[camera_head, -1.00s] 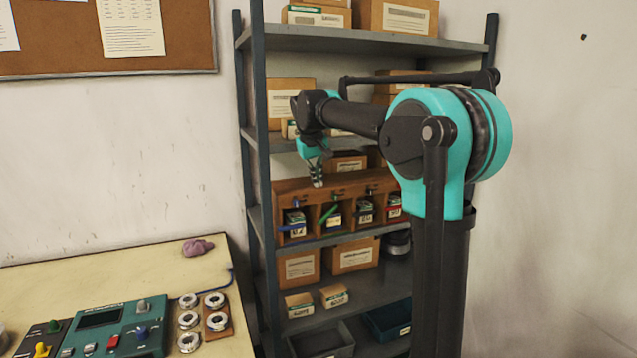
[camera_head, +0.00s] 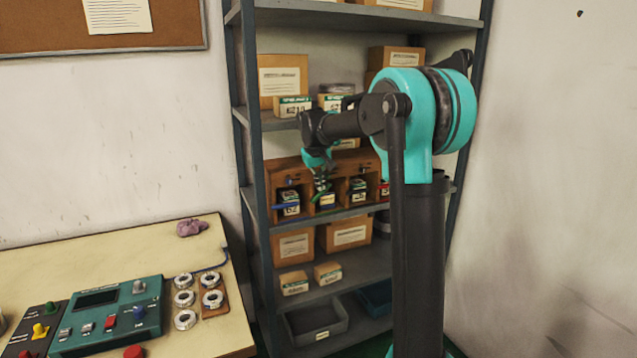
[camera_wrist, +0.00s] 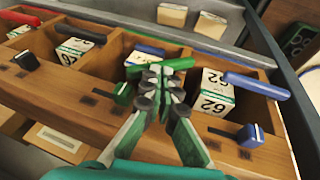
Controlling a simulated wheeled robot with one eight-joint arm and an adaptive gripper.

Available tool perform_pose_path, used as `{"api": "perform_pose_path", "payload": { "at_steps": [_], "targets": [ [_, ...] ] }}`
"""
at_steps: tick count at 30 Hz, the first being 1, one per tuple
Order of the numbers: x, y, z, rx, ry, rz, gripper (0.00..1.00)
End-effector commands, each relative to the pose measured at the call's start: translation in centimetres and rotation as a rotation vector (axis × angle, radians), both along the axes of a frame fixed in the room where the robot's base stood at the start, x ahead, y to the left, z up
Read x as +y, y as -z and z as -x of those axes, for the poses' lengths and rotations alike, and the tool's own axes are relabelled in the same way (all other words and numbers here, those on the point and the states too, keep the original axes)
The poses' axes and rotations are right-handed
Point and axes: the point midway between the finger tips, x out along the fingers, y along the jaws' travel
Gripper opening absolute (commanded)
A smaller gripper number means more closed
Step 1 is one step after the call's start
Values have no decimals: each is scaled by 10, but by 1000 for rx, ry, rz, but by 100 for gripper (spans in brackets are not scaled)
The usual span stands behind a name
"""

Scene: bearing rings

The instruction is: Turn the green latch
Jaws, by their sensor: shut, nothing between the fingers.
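The green latch shows in the wrist view as a green knob (camera_wrist: 123,93) on the front rail of a wooden rack (camera_wrist: 72,105) and a green bar (camera_wrist: 168,65) slanting across a compartment. My gripper (camera_wrist: 155,76) is shut and empty. Its fingertips overlap the bar in this view, just right of the knob; I cannot tell whether they touch. In the head view my gripper (camera_head: 322,183) is low in front of the second compartment, partly hiding the latch. A white labelled box (camera_wrist: 139,59) sits in that compartment behind the fingers.
A blue bar (camera_wrist: 256,86) and blue knob (camera_wrist: 250,135) are close on the right in the wrist view. A black bar (camera_wrist: 80,35) and a red bar (camera_wrist: 24,31) lie left. The metal shelf unit (camera_head: 258,175) has posts and a shelf above the rack.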

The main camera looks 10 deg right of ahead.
Motion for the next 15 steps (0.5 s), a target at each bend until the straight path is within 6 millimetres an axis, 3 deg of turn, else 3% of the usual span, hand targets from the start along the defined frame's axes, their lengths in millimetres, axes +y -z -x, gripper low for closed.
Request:
{"api": "perform_pose_path", "payload": {
  "at_steps": [15],
  "targets": [
    [-8, 2, -2, 0, 1, 0, 0]
  ]
}}
